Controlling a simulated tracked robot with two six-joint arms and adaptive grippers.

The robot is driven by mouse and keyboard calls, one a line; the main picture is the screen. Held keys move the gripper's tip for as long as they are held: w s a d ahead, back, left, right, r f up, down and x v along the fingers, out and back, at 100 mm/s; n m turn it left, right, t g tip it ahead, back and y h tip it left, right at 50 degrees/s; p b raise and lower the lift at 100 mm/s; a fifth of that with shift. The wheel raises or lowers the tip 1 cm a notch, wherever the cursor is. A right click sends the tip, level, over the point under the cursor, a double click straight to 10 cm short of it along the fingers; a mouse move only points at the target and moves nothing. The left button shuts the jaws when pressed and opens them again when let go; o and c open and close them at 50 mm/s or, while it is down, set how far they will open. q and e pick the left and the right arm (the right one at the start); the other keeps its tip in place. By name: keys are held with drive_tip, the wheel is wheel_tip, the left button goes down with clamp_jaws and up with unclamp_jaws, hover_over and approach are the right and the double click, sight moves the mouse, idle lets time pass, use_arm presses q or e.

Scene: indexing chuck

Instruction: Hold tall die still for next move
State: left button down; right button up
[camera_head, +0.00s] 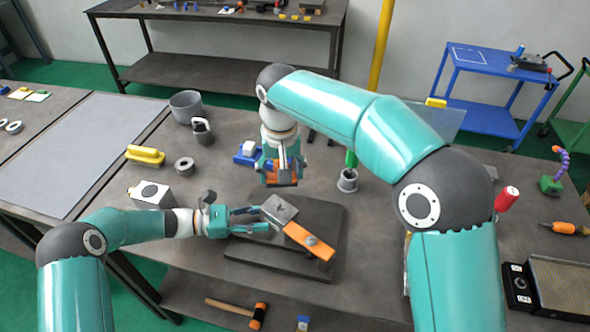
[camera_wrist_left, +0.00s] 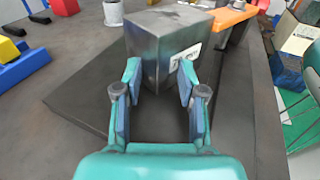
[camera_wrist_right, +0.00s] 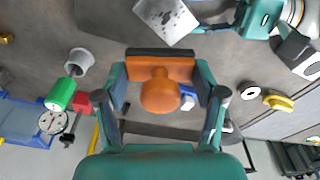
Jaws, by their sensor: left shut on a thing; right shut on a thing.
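The tall die, a grey metal block (camera_head: 280,208), stands on a dark plate (camera_head: 322,207). In the left wrist view the die (camera_wrist_left: 165,50) shows a white mark on its right face. My left gripper (camera_head: 262,220) is shut on it from the left, a finger at each side (camera_wrist_left: 158,85). My right gripper (camera_head: 283,172) is behind the die in the head view, shut on an orange-handled tool with a dark bar-shaped end. In the right wrist view the orange handle (camera_wrist_right: 160,92) sits between its fingers. The tool's grip contact is partly hidden.
An orange clamp-like piece (camera_head: 310,241) lies beside the die on the plate. A grey cup with a green item (camera_head: 347,180) stands to the right; a blue holder (camera_head: 247,155) and yellow brush (camera_head: 145,156) stand to the left.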

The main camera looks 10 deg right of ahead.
hover_over(284, 202)
drive_tip(key=shift+a+f, duration=0.1)
drive_tip(key=shift+f, duration=2.7)
drive_tip(key=shift+f, duration=0.85)
drive_tip(key=shift+s+a+r, duration=0.1)
drive_tip(key=shift+s+a, duration=1.1)
drive_tip(key=shift+a, duration=0.2)
drive_tip(key=shift+s+a, duration=0.1)
drive_tip(key=shift+w+d+f, duration=0.2)
drive_tip(key=shift+w+d, duration=0.4)
drive_tip(key=shift+d, duration=0.1)
drive_tip(key=shift+w+d+f, duration=0.2)
drive_tip(key=shift+w+d, duration=0.4)
drive_tip(key=shift+d, duration=0.1)
drive_tip(key=shift+d+f, duration=0.1)
drive_tip(key=shift+d, duration=0.1)
